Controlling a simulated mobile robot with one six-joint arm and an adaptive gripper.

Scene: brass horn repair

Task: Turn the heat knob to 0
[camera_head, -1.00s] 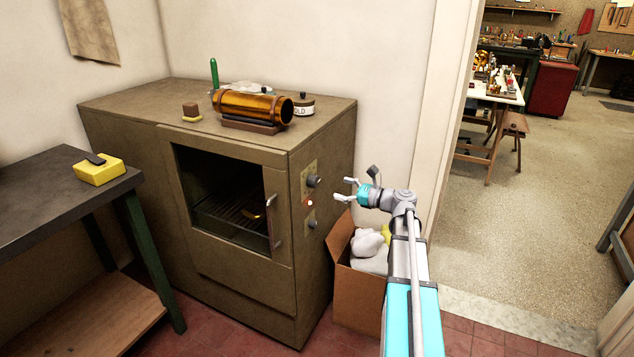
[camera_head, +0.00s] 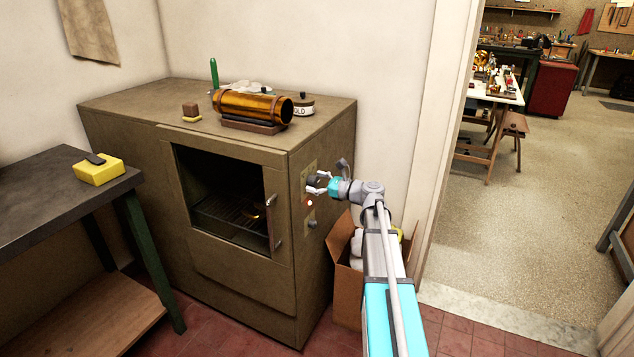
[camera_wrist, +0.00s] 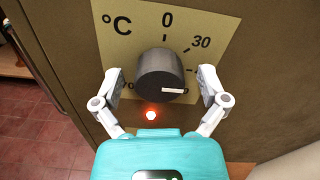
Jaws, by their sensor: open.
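The heat knob (camera_wrist: 160,76) is a dark round dial on a cream scale plate (camera_wrist: 212,32) marked °C, 0 and 30. Its white pointer line (camera_wrist: 173,91) points right and slightly down, away from the 0 at the top. My gripper (camera_wrist: 159,92) is open, with one finger on each side of the knob; I cannot tell whether they touch it. In the head view my gripper (camera_head: 318,183) is at the upper control on the oven's right side, and it partly hides the knob there.
The brown oven (camera_head: 240,275) has a second, lower knob (camera_head: 312,224) and a lit red lamp (camera_wrist: 151,115) below the heat knob. A cardboard box (camera_head: 347,285) stands under my arm. A copper-coloured cylinder (camera_head: 250,104) lies on the oven top. A dark bench (camera_head: 50,205) is at left.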

